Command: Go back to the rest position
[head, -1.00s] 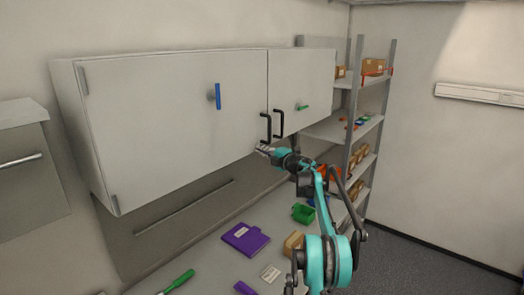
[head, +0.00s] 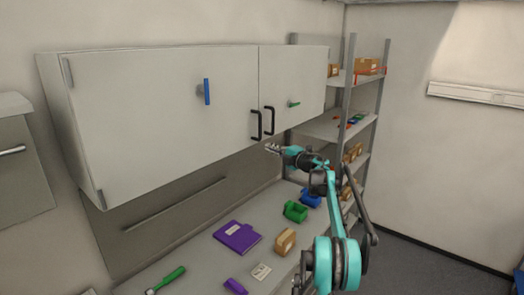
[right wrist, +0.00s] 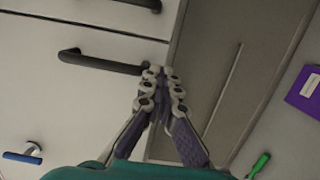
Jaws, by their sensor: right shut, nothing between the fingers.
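My right gripper (head: 273,148) is in the air just below the wall cabinet (head: 160,120), near the lower ends of its two black door handles. In the right wrist view the gripper's fingertips (right wrist: 163,75) are together and empty. A black handle (right wrist: 100,62) lies beside the fingertips there; I cannot tell whether they touch. Both cabinet doors look shut. My left gripper is not in view.
Below is a bench with a purple book (head: 237,236), a brown box (head: 285,241), a green bin (head: 295,211), a blue bin (head: 311,197) and a green-handled tool (head: 170,277). A shelf rack (head: 346,120) stands behind on the right. Open floor lies right of it.

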